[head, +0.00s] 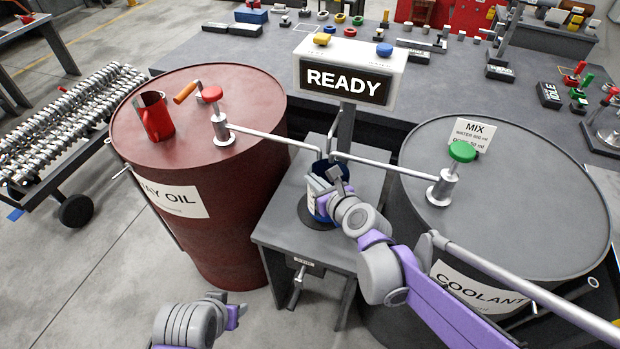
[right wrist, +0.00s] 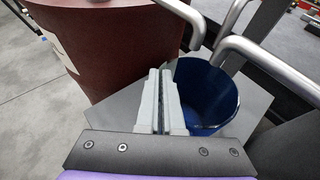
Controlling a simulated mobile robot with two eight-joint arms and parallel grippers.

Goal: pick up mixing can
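The blue mixing can (head: 321,207) with a white label stands on the small grey stand between the two barrels, under the spout ends. It is open at the top and looks empty in the right wrist view (right wrist: 208,95). My right gripper (head: 335,178) is at the can's side, partly covering it. In the right wrist view its fingers (right wrist: 162,98) are nearly together at the can's left edge, with a thin dark strip between them; the can's handle is not clearly seen. My left arm shows at the bottom, but its gripper's (head: 216,297) fingers are not clear.
The red oil barrel (head: 225,110) stands left and the grey coolant barrel (head: 550,190) right, each with a valve and pipe reaching over the stand (head: 285,225). A READY sign (head: 348,80) stands behind. A red jug (head: 154,115) sits on the oil barrel.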

